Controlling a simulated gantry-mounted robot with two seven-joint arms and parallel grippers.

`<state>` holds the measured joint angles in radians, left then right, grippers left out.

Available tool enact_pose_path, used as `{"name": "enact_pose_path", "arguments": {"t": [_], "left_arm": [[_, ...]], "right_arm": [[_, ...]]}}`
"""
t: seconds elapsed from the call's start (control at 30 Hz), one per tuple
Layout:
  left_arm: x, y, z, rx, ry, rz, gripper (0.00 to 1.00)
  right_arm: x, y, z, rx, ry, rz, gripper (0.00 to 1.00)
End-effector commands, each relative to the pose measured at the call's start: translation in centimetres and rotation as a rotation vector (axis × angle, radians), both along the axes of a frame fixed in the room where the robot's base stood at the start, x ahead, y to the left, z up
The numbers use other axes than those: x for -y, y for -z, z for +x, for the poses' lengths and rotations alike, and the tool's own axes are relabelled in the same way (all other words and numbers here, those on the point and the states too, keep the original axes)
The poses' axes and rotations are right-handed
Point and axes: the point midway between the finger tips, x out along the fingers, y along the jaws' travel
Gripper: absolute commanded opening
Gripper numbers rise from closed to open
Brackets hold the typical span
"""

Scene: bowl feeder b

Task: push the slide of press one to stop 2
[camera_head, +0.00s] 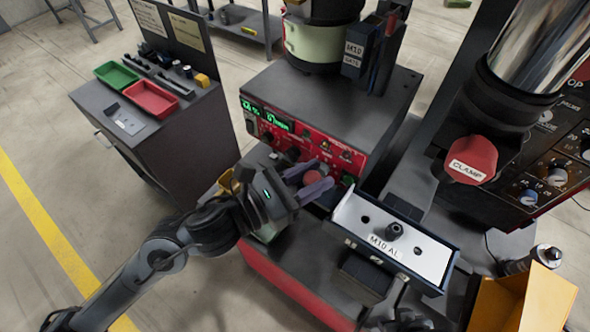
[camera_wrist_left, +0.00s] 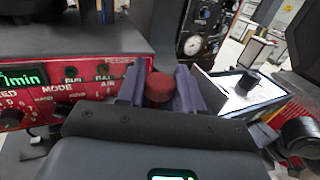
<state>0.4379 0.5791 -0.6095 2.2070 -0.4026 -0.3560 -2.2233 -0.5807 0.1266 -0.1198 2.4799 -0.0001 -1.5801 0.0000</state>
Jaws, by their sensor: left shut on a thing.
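My left gripper (camera_head: 314,187) reaches in from the left, in front of the red control panel (camera_head: 300,138). Its purple fingers are shut on a red round knob (camera_head: 309,178). In the left wrist view the red knob (camera_wrist_left: 159,88) sits between the two fingers (camera_wrist_left: 160,92), beside the panel. The fingers hide its sides, and what it is fixed to is hidden. I cannot tell which part is the slide of press one, and no stop number is readable.
A tray marked M10 AL (camera_head: 433,262) with a black knob (camera_head: 394,231) stands close right of the gripper. A red CLAMP part (camera_head: 471,160) is further right. A yellow-orange bin (camera_head: 540,300) is at lower right. A cabinet (camera_head: 160,150) with green and red trays stands left.

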Motion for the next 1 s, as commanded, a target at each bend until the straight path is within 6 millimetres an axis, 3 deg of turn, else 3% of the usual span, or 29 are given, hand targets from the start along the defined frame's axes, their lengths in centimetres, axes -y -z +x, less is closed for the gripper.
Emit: {"name": "enact_pose_path", "arguments": {"t": [0.03, 0.43, 0.47, 0.57, 1.0], "left_arm": [[0.14, -0.97, -0.14, 0.016, 0.001, -0.015, 0.0], [0.25, -1.14, -0.2, 0.018, -0.001, -0.016, 0.0], [0.24, -1.15, -0.2, 0.018, -0.001, -0.017, 0.4], [0.23, -1.04, -0.19, 0.016, -0.001, -0.014, 0.55], [0.11, -0.34, -0.22, 0.006, -0.003, -0.004, 0.56]], "right_arm": [[-0.01, 0.04, -0.01, 0.0, 0.0, 0.0, 0.43], [-0.22, 0.01, 0.0, 0.0, 0.005, 0.009, 0.43], [-0.24, 0.0, 0.01, 0.0, 0.006, 0.009, 0.43], [-0.25, 0.0, 0.01, -0.001, 0.006, 0.01, 0.43], [-0.19, 0.1, 0.01, 0.0, 0.005, 0.008, 0.43]]}}
